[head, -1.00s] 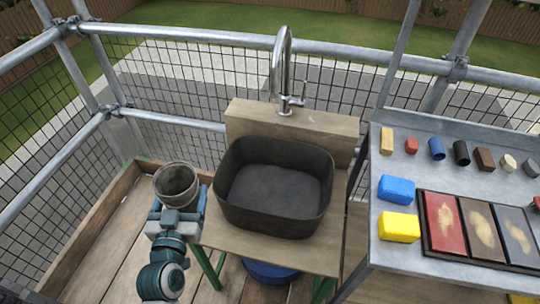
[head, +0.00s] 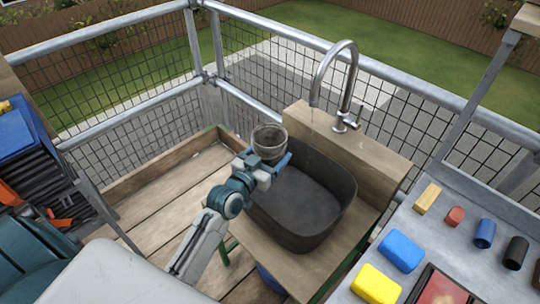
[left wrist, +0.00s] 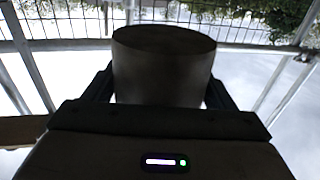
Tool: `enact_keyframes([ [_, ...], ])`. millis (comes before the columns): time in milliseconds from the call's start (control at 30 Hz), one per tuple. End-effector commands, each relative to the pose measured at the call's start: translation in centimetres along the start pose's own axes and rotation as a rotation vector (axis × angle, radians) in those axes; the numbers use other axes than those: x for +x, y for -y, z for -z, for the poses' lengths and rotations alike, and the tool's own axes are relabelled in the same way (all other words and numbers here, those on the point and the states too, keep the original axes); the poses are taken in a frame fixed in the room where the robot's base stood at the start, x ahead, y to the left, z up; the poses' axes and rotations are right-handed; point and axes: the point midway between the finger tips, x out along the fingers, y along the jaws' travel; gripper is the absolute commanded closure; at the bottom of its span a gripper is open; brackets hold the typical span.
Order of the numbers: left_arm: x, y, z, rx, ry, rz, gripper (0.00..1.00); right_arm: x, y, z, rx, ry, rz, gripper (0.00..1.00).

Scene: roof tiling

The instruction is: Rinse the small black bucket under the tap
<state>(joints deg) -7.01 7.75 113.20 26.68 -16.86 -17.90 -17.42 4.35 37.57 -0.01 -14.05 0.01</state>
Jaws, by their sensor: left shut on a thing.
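The small black bucket (head: 270,139) looks dark grey and worn, and is upright. My left gripper (head: 266,162) is shut on it and holds it at the left rim of the basin. In the left wrist view the bucket (left wrist: 164,68) sits between the two fingers. The black basin (head: 310,222) stands on a wooden stand. The chrome tap (head: 340,62) rises from the wooden block behind the basin, its spout to the right of and above the bucket. Thin streaks like water show below the spout. My right gripper is not in view.
A grey bench at the right holds a blue sponge (head: 400,250), a yellow sponge (head: 376,285) and several small coloured blocks. Scaffold rails and mesh (head: 140,118) enclose the deck. Dark stacked items (head: 40,165) stand at the left.

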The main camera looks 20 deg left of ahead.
Motion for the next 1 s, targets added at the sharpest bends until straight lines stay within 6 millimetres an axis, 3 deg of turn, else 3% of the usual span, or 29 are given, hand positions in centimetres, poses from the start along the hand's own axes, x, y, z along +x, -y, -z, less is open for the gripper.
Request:
enact_keyframes([
  [133, 1.3, -0.2, -0.4, -0.001, -0.002, 0.001, 0.45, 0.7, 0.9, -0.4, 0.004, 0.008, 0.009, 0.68],
  [733, 7.2, -0.8, -1.6, -0.001, -0.002, 0.000, 0.45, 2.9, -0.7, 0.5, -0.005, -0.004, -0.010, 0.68],
  [1000, 9.7, -1.1, -2.1, 0.000, -0.001, 0.001, 0.45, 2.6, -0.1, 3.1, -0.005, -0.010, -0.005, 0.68],
])
